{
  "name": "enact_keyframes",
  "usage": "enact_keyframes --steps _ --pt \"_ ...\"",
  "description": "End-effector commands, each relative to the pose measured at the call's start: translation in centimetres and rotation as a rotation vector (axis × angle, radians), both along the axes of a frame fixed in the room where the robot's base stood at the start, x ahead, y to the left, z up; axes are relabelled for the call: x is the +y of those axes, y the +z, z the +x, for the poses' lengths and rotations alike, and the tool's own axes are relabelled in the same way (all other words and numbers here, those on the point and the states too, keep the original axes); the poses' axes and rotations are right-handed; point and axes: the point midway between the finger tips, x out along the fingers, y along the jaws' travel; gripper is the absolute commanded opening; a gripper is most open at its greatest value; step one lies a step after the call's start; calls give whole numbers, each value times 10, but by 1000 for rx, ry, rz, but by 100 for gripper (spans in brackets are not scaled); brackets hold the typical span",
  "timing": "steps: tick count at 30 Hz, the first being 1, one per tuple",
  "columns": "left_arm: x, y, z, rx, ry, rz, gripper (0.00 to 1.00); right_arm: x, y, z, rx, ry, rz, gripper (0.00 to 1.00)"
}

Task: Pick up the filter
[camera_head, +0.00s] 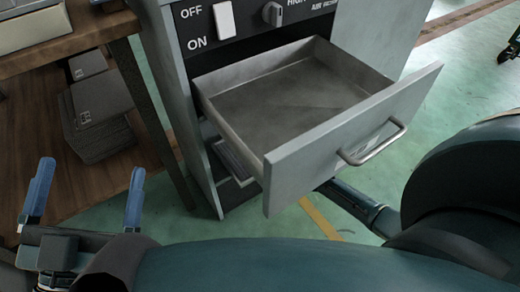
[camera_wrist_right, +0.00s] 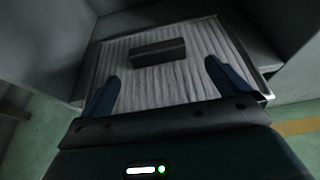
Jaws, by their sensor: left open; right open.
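The filter (camera_wrist_right: 165,80) is a pale pleated panel with a dark block-shaped handle (camera_wrist_right: 158,51) on it, sitting inside the cabinet's lower opening. Part of it seems to show under the drawer in the head view (camera_head: 233,160). In the right wrist view my right gripper (camera_wrist_right: 162,71) is open and empty, its two blue fingers in front of the pleats and the handle beyond, between their lines. In the head view the drawer hides the right gripper. My left gripper (camera_head: 87,190) is open and empty at the lower left, away from the filter.
A grey cabinet (camera_head: 350,28) has a switch panel and an empty pulled-out drawer (camera_head: 285,95) overhanging the lower opening. A wooden shelf unit (camera_head: 35,65) with stacked dark panels (camera_head: 98,115) stands at left.

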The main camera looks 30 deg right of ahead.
Motion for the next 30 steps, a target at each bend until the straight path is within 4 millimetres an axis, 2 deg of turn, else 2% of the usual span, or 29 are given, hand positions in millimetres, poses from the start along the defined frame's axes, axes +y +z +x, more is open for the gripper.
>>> enact_keyframes --steps 8,16,25,30 --pt "2 9 3 -94 2 11 100 4 -9 22 -2 0 0 100" --pt "4 32 2 -289 1 28 100 11 -22 57 0 -2 2 100" --pt "5 38 1 -318 2 32 100 12 -21 61 1 -1 2 100" --pt "5 38 1 -317 2 32 100 12 -21 61 1 -1 3 87"
